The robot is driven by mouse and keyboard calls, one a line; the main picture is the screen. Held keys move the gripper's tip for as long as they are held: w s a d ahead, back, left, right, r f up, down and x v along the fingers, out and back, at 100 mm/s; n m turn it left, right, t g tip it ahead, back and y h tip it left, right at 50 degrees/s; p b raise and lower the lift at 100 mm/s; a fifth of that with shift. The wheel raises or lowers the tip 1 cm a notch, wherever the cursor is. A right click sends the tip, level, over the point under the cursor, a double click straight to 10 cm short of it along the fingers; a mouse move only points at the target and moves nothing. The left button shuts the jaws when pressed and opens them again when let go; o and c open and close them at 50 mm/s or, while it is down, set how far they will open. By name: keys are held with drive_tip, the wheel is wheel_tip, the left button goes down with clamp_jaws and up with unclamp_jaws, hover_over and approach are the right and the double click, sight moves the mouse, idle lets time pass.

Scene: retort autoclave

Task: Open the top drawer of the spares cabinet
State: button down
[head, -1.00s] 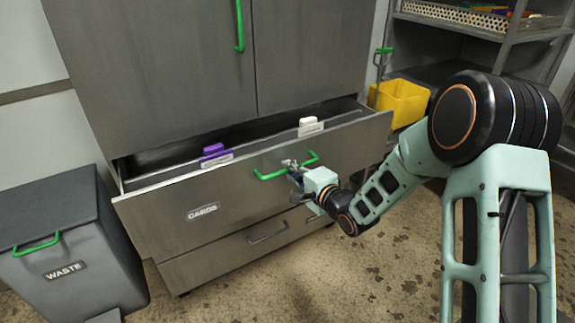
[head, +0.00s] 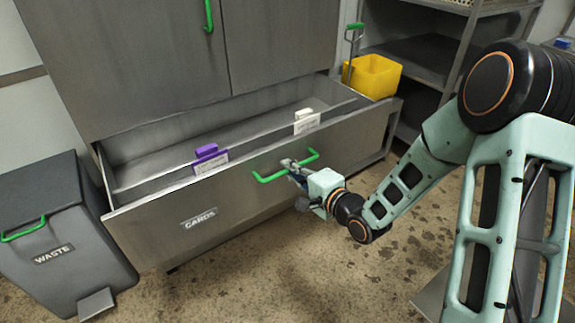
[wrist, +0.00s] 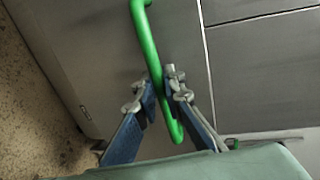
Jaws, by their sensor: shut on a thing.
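The spares cabinet (head: 275,45) is grey metal with two upper doors. Its top drawer (head: 150,233), labelled CARDS, stands pulled well out, and its inside shows from above. A green bar handle (head: 270,177) is on the drawer front. My gripper (head: 288,164) is shut on this handle. In the wrist view the two fingers (wrist: 157,88) close around the green handle (wrist: 147,45), one on each side. A purple divider tab (head: 207,152) and a white one (head: 306,120) stand along the drawer's front edge. The lower drawer is hidden beneath the open one.
A grey WASTE bin (head: 55,230) with a green handle and a pedal stands left of the drawer. A yellow bucket (head: 371,77) is behind the drawer's right end, near a shelf rack (head: 430,55). The stained floor (head: 270,265) in front is clear.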

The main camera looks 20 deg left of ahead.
drive_tip(key=shift+d, duration=0.1)
idle(0.3)
drive_tip(key=c, duration=2)
unclamp_jaws()
drive_tip(key=shift+c, duration=0.2)
drive_tip(key=shift+s+d, duration=0.1)
drive_tip(key=v, duration=0.7)
drive_tip(key=shift+s, duration=0.15)
drive_tip(key=shift+r, duration=0.1)
